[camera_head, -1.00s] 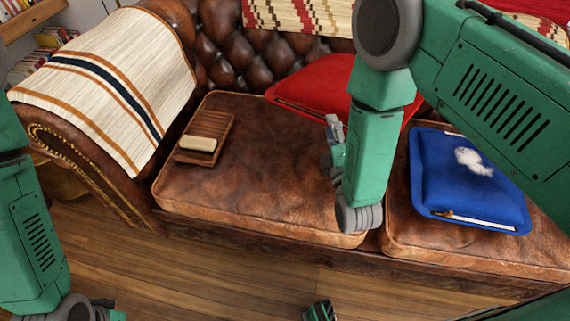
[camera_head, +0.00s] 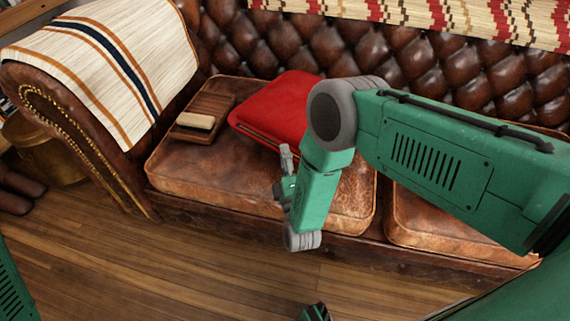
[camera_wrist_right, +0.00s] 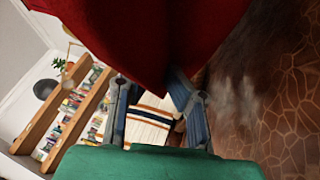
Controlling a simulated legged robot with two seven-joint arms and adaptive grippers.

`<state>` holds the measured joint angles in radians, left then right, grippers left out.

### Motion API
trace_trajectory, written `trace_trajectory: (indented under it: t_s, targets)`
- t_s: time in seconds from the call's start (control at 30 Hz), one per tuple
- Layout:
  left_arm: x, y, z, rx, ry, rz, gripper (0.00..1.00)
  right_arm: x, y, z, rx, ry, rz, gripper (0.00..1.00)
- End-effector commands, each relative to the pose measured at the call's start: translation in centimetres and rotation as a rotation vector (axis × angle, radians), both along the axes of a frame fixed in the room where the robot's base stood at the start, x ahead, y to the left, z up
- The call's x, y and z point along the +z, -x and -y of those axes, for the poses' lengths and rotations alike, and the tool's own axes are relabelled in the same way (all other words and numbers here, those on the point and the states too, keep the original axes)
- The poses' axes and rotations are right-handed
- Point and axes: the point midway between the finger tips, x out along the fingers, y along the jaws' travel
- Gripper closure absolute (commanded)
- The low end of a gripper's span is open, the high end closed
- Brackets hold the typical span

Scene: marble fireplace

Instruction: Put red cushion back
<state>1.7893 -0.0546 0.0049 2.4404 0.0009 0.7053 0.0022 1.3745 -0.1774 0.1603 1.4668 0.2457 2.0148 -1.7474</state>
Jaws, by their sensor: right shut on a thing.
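The red cushion (camera_head: 275,105) is over the left seat of the brown leather sofa, just right of a wooden tray. I cannot tell whether it touches the seat. In the right wrist view the cushion (camera_wrist_right: 150,40) fills the top, its corner between my fingers. My right gripper (camera_head: 286,158) is shut on the cushion's near edge; its fingers also show in the right wrist view (camera_wrist_right: 148,82). My arm hides the cushion's right part.
The slatted wooden tray (camera_head: 212,105) with a pale block (camera_head: 195,121) lies on the left seat (camera_head: 190,165). A striped throw (camera_head: 110,65) covers the left armrest. A patterned blanket (camera_head: 430,20) hangs over the backrest. The wooden floor (camera_head: 130,260) in front is clear.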

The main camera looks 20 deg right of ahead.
Motion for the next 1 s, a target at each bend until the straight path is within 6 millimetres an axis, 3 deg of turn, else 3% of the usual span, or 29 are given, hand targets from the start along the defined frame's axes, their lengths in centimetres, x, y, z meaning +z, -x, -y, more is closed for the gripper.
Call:
trace_trajectory:
  t_s: [0.23,0.53,1.0]
  targets:
    - [-2.4,0.0,0.0,0.000,0.000,-0.001,1.00,-3.4,0.0,0.1,-0.002,0.001,0.003,1.00]
    - [-2.3,0.0,0.0,0.000,0.000,0.000,1.00,-3.3,-0.1,0.0,0.000,0.002,0.005,1.00]
    - [-3.2,0.0,0.0,0.000,0.000,-0.001,1.00,-4.9,-0.1,0.0,0.000,0.000,-0.005,1.00]
